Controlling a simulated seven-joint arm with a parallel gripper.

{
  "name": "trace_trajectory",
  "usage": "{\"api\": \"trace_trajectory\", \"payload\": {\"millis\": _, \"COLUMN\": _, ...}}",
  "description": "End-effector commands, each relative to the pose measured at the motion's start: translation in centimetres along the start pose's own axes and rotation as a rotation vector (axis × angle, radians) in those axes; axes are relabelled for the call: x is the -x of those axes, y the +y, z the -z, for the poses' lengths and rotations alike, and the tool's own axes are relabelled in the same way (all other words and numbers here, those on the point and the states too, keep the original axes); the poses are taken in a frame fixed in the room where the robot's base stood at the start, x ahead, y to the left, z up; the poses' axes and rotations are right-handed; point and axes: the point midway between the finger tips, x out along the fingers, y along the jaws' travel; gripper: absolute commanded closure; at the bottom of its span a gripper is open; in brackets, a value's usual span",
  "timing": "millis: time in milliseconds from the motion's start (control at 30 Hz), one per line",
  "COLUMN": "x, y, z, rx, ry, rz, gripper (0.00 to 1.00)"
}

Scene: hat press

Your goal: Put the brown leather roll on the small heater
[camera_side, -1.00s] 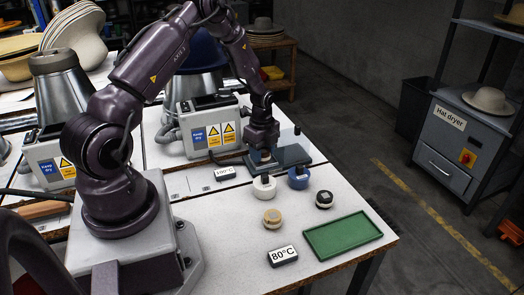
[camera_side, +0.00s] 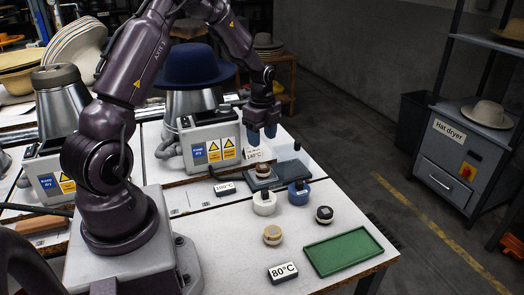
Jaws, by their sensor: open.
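The brown leather roll (camera_side: 263,170) sits upright on a dark grey flat plate (camera_side: 284,176), toward its left part. I take this plate to be the small heater; a dark upright knob stands at its far right corner. My gripper (camera_side: 262,134) hangs above and behind the roll, apart from it. Its two blue-tipped fingers are open with nothing between them.
A tan roll (camera_side: 272,235), a black roll (camera_side: 324,215), a green tray (camera_side: 343,251) and an 80°C sign (camera_side: 283,272) lie nearer.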

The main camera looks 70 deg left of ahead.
Motion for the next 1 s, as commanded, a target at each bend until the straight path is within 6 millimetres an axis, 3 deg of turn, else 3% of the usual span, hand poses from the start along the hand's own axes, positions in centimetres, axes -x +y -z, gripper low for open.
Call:
{"api": "trace_trajectory", "payload": {"millis": 233, "x": 3.2, "y": 0.2, "z": 0.9, "rx": 0.032, "ry": -0.009, "rz": 0.019, "gripper": 0.47}}
{"api": "trace_trajectory", "payload": {"millis": 367, "x": 7.7, "y": 1.4, "z": 4.0, "rx": 0.149, "ry": -0.022, "rz": 0.078, "gripper": 0.47}}
{"api": "trace_trajectory", "payload": {"millis": 500, "x": 13.5, "y": 4.8, "z": 8.3, "rx": 0.351, "ry": -0.008, "rz": 0.17, "gripper": 0.47}}
{"api": "trace_trajectory", "payload": {"millis": 700, "x": 19.4, "y": 11.7, "z": 13.0, "rx": 0.657, "ry": 0.102, "rz": 0.283, "gripper": 0.47}}
{"api": "trace_trajectory", "payload": {"millis": 833, "x": 21.4, "y": 16.6, "z": 14.8, "rx": 0.85, "ry": 0.217, "rz": 0.319, "gripper": 0.47}}
{"api": "trace_trajectory", "payload": {"millis": 1000, "x": 22.1, "y": 21.4, "z": 15.8, "rx": 1.044, "ry": 0.355, "rz": 0.313, "gripper": 0.47}}
